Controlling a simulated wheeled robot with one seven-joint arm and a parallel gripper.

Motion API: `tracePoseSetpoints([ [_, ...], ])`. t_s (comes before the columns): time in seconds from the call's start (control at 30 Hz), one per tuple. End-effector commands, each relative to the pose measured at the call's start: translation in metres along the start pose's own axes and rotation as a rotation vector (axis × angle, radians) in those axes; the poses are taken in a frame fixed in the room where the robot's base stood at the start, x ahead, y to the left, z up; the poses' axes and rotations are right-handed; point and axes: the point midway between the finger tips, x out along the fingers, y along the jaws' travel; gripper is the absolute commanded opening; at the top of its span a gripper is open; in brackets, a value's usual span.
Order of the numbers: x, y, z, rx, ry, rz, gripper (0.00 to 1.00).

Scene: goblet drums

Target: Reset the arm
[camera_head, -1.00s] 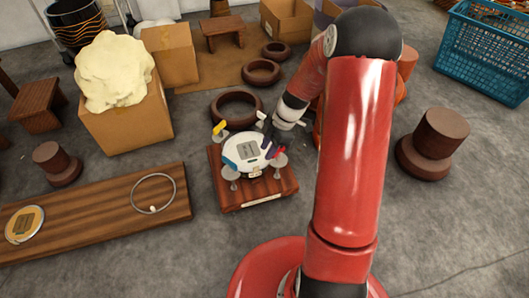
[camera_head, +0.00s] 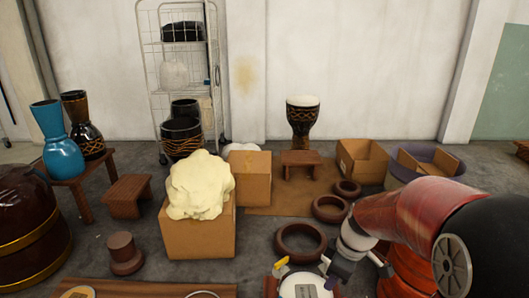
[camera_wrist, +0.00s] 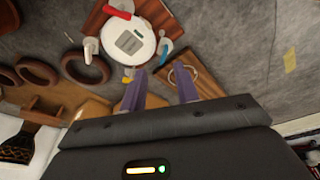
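My gripper (camera_wrist: 160,74) shows in the wrist view with two purple fingers spread apart and nothing between them. In the head view my red arm comes in from the right, and its end (camera_head: 342,266) is near the white round device (camera_head: 304,286) at the bottom edge. The wrist view shows this device (camera_wrist: 133,42) with a grey panel, on a reddish wooden base (camera_wrist: 158,14) with coloured pegs around it. The fingertips appear apart from it.
A plank (camera_head: 140,288) with a metal ring (camera_head: 202,294) lies at the bottom. A cardboard box (camera_head: 198,238) carries a cream lump (camera_head: 200,186). Dark rings (camera_head: 300,240) lie on the floor. A goblet drum (camera_head: 302,118) stands on a stool (camera_head: 302,160) at the back wall.

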Motion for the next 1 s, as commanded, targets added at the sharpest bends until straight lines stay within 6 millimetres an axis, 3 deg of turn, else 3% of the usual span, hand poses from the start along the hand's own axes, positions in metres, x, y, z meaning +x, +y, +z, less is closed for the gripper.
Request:
tracePoseSetpoints([
  [0.03, -0.036, -0.013, -0.005, 0.069, -0.006, 0.045, 0.31],
  [0.1, -0.068, -0.031, -0.006, 0.186, -0.007, 0.096, 0.31],
  [0.3, -0.147, -0.085, -0.001, 0.531, 0.05, 0.236, 0.31],
  [0.4, -0.176, -0.11, 0.006, 0.695, 0.105, 0.288, 0.31],
  [0.63, -0.208, -0.144, 0.021, 0.946, 0.215, 0.341, 0.31],
  [1.0, -0.21, -0.149, 0.025, 1.0, 0.237, 0.347, 0.31],
])
